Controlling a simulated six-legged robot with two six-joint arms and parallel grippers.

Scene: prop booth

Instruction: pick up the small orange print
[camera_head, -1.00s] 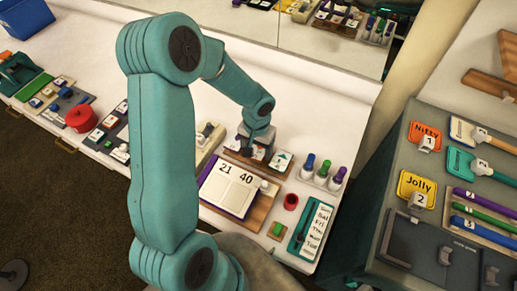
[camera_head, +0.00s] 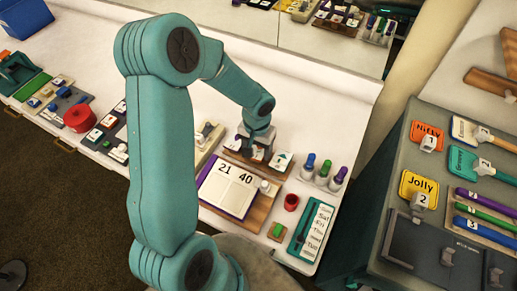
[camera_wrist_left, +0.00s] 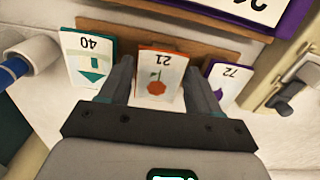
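The small orange print (camera_wrist_left: 158,82) is a white card marked 21 with an orange motif. It stands in a wooden rack (camera_wrist_left: 205,42), between a teal-arrow card marked 40 (camera_wrist_left: 90,62) and a purple-motif card marked 72 (camera_wrist_left: 228,82). My left gripper (camera_wrist_left: 160,82) is open, with one finger on each side of the orange print. I cannot tell whether the fingers touch it. In the head view the left gripper (camera_head: 257,146) is over the card rack, and its fingers partly hide the middle card. My right gripper is not in view.
A calendar board with 21 and 40 (camera_head: 230,188) lies in front of the rack. Several upright coloured-top holders (camera_head: 323,172) stand to its right. A red cup (camera_head: 291,202) and a teal weekday board (camera_head: 312,228) are nearer the front. White table behind the rack is clear.

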